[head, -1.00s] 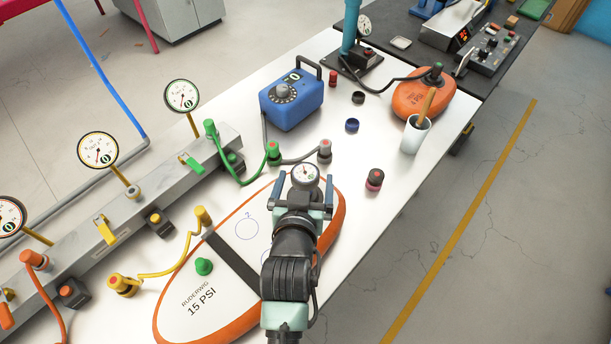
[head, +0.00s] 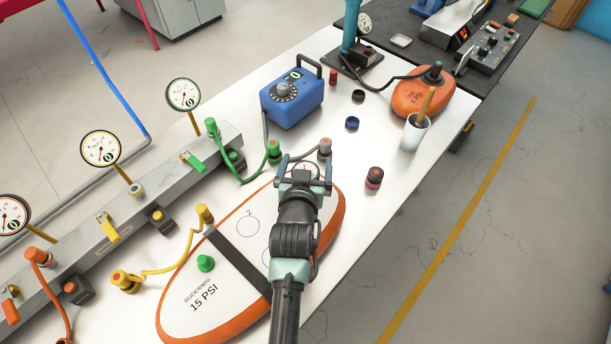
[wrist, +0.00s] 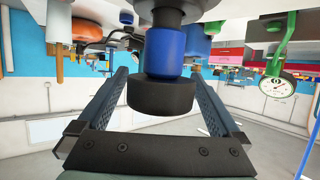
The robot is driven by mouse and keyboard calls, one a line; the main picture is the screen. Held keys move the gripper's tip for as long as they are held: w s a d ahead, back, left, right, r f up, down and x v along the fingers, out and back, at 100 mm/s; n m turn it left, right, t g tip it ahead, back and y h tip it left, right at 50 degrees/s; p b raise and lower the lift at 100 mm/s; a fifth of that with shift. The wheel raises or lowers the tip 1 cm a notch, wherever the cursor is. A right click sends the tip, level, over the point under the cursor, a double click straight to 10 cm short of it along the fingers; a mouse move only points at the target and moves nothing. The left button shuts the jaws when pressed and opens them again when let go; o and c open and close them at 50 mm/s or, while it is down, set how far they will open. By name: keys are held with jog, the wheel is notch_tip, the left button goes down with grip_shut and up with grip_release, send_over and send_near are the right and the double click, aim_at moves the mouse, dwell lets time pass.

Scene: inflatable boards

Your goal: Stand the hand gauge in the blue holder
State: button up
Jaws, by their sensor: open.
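The hand gauge (wrist: 162,95) shows between my fingers in the wrist view, which is upside down. It is upright, with a black round head, a blue band and a dark lower part. My gripper (head: 305,168) is open around it, with a narrow gap on each side. In the head view my gripper hides most of the gauge over the far end of the white and orange inflatable board (head: 245,215).
A black cup (head: 358,97) and a red one (head: 333,77) stand behind the blue holder. A black and red capped piece (head: 374,178) is right of my gripper. A white mug (head: 415,133), a blue pump box (head: 291,99) and green-ended hose fittings (head: 274,150) stand nearby.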

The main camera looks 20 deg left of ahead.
jog(key=c, duration=1.5)
